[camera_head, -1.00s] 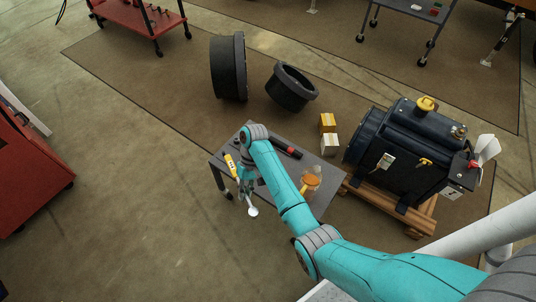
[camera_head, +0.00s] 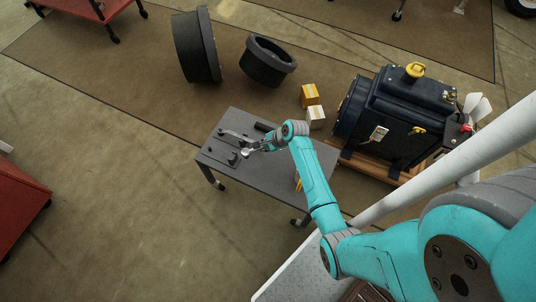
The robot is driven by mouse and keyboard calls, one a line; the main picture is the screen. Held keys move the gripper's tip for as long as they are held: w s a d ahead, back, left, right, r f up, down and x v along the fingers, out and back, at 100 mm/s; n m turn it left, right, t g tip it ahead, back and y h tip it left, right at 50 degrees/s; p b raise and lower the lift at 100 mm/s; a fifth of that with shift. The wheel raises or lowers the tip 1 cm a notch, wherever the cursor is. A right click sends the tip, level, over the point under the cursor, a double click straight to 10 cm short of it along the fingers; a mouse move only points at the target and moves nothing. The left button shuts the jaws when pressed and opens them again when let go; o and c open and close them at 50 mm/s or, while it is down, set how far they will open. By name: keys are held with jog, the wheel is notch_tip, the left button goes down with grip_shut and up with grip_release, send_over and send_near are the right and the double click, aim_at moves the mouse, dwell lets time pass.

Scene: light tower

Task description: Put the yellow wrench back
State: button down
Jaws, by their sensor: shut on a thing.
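My gripper (camera_head: 262,147) is over the grey table (camera_head: 222,172), at the end of my teal arm. It is shut on a small tool with a pale silver end (camera_head: 246,152); its fingers hide much of this tool, and I cannot tell whether it touches the tabletop. A small yellow-orange thing (camera_head: 298,183) shows at the table's right part, largely hidden by my arm. I cannot tell whether it is the yellow wrench; no whole yellow wrench is plainly in view.
Small dark pieces (camera_head: 233,158) and a dark bar (camera_head: 265,127) are on the table. A dark blue engine (camera_head: 400,110) on a wooden pallet stands to the right, beside a yellow box (camera_head: 310,95) and a white box (camera_head: 316,117).

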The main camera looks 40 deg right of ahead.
jog(key=shift+d+f, duration=0.2)
jog(key=shift+f, duration=0.1)
jog(key=shift+m, duration=0.3)
jog(key=shift+f, duration=4.7)
jog(key=c, duration=1.4)
grip_release()
jog(key=shift+s+f, duration=0.1)
jog(key=shift+f, duration=0.05)
